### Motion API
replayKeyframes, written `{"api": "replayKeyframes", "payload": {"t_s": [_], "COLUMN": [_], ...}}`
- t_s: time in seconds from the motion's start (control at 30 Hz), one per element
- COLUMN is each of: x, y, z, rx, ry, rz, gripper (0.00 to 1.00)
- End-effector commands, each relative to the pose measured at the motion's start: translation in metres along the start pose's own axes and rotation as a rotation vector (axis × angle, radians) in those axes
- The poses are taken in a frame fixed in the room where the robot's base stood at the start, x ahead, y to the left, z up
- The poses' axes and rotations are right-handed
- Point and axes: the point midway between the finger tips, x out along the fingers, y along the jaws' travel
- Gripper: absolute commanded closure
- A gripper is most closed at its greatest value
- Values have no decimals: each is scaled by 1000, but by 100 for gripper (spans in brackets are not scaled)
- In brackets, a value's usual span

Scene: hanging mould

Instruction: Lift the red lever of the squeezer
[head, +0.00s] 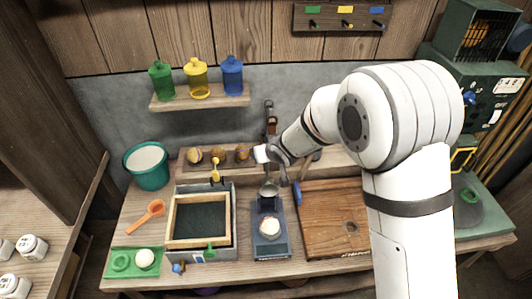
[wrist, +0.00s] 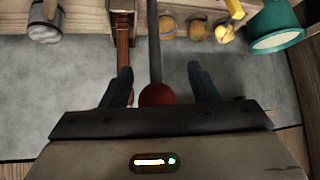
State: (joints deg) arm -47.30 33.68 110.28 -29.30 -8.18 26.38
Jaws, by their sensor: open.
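In the wrist view, the red knob (wrist: 158,95) of the lever sits low in the middle, at the end of a straight grey rod (wrist: 155,45). My gripper (wrist: 160,83) is open, with one dark finger on each side of the knob. A gap shows on both sides, and I cannot tell the knob's depth relative to the fingertips. In the head view, my gripper (head: 279,167) is above the back of the bench, behind a grey-blue device (head: 271,247) with a small metal cup and a pale round piece. The red knob does not show clearly there.
A wooden board (head: 335,240) lies right of the device, and a wood-framed tray (head: 171,222) lies left. A teal bucket (head: 150,170) stands at the back left. Bottles stand on a wall shelf (head: 203,101). A brown tool (head: 270,118) hangs on the wall near my gripper.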

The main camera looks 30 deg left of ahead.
Motion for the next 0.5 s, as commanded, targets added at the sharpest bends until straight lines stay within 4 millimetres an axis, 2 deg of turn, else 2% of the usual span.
{"api": "replayKeyframes", "payload": {"t_s": [0.3,0.5], "x": [-52,-72], "y": [-1,-1], "z": [-1,1], "rx": [0,0], "ry": [1,-1], "rz": [1,1], "gripper": [45,45]}}
